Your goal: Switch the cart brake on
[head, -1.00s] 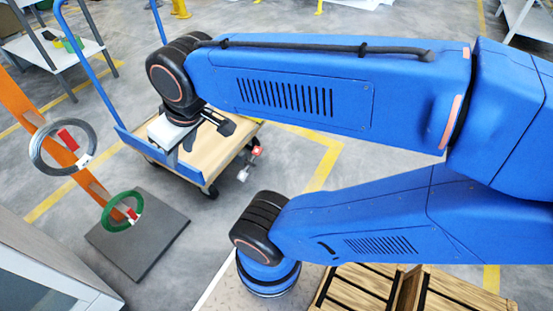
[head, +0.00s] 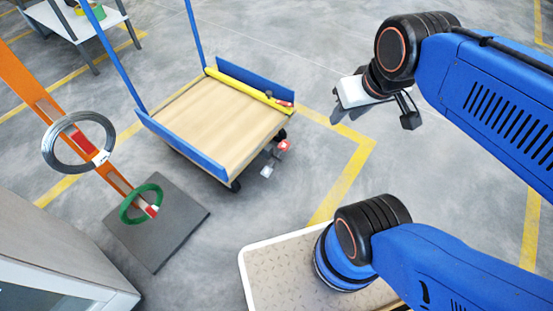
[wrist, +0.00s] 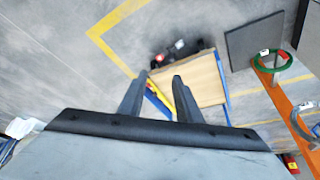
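The cart (head: 215,115) has a wooden deck, blue end rails and blue posts, and stands on the floor left of centre in the head view. Its brake (head: 268,168), a small grey pedal with a red part (head: 283,146) beside it, sits low at the cart's right corner. My gripper (head: 347,112) is in the air to the right of the cart, apart from it. In the wrist view my gripper (wrist: 158,79) shows two dark fingers with a gap, empty. The cart deck (wrist: 207,82) lies beyond them, with a red part (wrist: 180,44) by its dark wheel.
An orange stand (head: 75,135) holds a grey wire coil (head: 50,165) and a green coil (head: 125,215) over a dark base plate (head: 165,235). A yellow bar (head: 245,90) lies along the deck's far edge. A grey cabinet (head: 60,260) is at lower left. Floor right of the cart is clear.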

